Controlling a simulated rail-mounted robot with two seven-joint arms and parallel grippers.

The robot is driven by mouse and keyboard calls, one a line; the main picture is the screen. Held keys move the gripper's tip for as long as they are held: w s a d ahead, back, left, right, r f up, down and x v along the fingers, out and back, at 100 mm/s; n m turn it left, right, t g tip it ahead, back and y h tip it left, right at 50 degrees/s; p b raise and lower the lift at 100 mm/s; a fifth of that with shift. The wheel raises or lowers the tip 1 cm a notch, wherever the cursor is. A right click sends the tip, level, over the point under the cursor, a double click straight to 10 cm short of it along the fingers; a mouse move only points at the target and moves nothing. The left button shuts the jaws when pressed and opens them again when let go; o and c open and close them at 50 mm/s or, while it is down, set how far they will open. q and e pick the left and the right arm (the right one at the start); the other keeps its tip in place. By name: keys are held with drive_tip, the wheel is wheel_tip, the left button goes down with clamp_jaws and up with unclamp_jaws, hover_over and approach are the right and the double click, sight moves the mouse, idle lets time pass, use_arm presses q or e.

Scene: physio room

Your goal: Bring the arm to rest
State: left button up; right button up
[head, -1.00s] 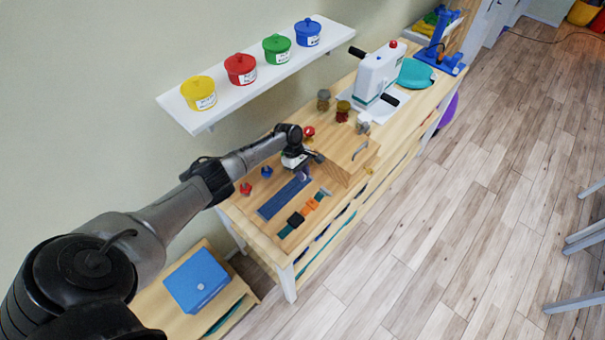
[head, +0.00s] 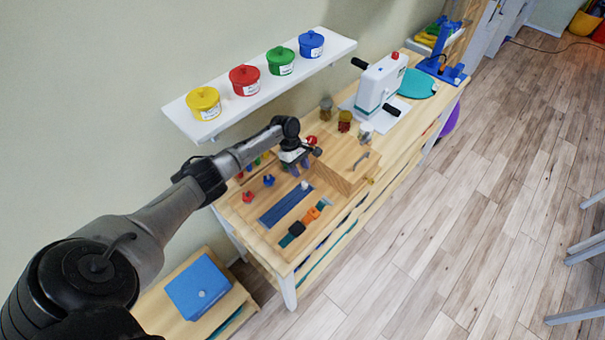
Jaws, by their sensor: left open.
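My left arm reaches in from the lower left to the wooden bench (head: 266,246). My left gripper (head: 300,170) is open above the bench, beside the wooden box (head: 340,164) with a metal handle. A blue strip (head: 285,205) lies on the bench just below the gripper. A small white piece (head: 305,185) sits at the strip's upper end. Nothing shows clearly between the fingers. My right gripper is out of the picture.
A wall shelf (head: 345,46) with several lidded pots hangs behind the arm. A white machine (head: 381,83) stands farther along the bench. A blue box (head: 199,287) sits lower left. The floor at right is mostly clear.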

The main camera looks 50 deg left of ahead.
use_arm(q)
drive_tip(key=shift+a+r, duration=0.25)
drive_tip(key=shift+r, duration=0.25)
idle(0.4)
